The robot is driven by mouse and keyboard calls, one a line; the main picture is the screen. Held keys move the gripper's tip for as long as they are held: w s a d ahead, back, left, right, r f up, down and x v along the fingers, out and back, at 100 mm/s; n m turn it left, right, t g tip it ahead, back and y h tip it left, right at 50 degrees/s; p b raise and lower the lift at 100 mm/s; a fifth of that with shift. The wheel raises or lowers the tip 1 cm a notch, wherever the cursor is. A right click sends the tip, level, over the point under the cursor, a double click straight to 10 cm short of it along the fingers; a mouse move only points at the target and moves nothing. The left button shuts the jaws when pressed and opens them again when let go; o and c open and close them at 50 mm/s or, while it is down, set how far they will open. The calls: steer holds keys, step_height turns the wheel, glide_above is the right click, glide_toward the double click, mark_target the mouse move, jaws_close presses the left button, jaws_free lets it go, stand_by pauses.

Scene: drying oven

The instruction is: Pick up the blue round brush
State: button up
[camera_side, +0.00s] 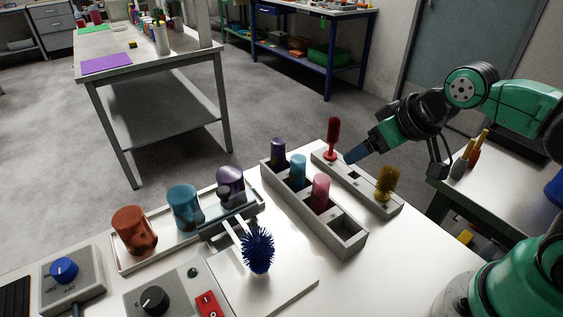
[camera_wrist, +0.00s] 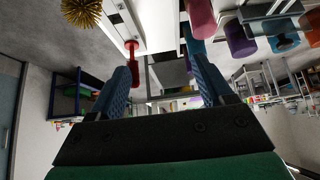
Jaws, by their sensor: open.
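The blue round brush (camera_side: 258,250) has a ball of dark blue bristles. In the side view it is at the white plate (camera_side: 285,285) in the front middle, by two pale bars; whether it rests on them is unclear. I cannot make it out in the wrist view. My gripper (camera_side: 350,156) is far from it, up and to the right, beside the red brush standing in a narrow grey rack. In the wrist view my gripper (camera_wrist: 164,82) is open, its blue fingers apart and nothing held between them. The red brush (camera_wrist: 132,52) shows beyond the fingers, nearer the left one.
The narrow grey rack (camera_side: 341,174) holds the red brush (camera_side: 332,137) and a yellow brush (camera_side: 386,181). A grey compartment box (camera_side: 345,237) with purple, cyan and pink cylinders lies between my gripper and the blue brush. Three mugs stand on a white tray (camera_side: 123,267) at left.

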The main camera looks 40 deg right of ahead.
mark_target(257, 248)
steer(key=a+f+n+g+y, duration=0.1)
steer(key=a+n, duration=0.2)
steer(key=a, duration=0.3)
steer(key=a+f+n+g+y, duration=0.1)
steer(key=a+n+g, duration=0.1)
steer(key=a+n, duration=0.2)
steer(key=s+a+f+n+g+y, duration=0.1)
steer(key=a+f+n, duration=0.1)
steer(key=a, duration=0.6)
steer(key=shift+a+n+g+y, duration=0.2)
steer(key=shift+n+g+y, duration=0.1)
steer(key=shift+n, duration=0.6)
steer(key=shift+x, duration=2.75)
steer(key=shift+c, duration=0.2)
jaws_close()
